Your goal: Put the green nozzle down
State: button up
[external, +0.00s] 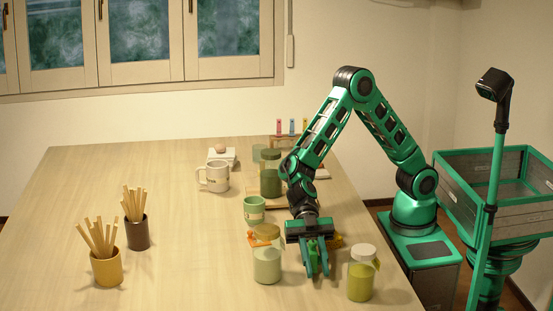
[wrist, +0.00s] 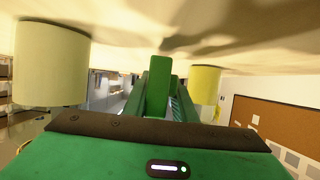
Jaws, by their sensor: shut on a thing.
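My gripper (external: 316,270) points down at the table's near right part, between two lidded jars. Its green fingers are closed together, with a narrow green piece between them that I take for the green nozzle. Nozzle and fingers share a colour, so its outline is hard to tell. In the wrist view, my gripper (wrist: 160,85) shows as green upright parts close together, close to the pale tabletop. I cannot tell whether the nozzle touches the table.
A pale green jar (external: 267,266) stands just left of my gripper, a yellow-green jar (external: 360,281) just right. A green cup (external: 254,211), a dark green jar (external: 270,182) and a white mug (external: 214,178) stand farther back. Two stick holders (external: 106,269) (external: 138,233) stand left. The table's middle is clear.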

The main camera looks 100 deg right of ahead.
jog(key=shift+f, duration=0.8)
jog(key=o, duration=1)
jog(key=shift+f, duration=0.1)
jog(key=shift+o, duration=0.2)
jog(key=v, duration=1.2)
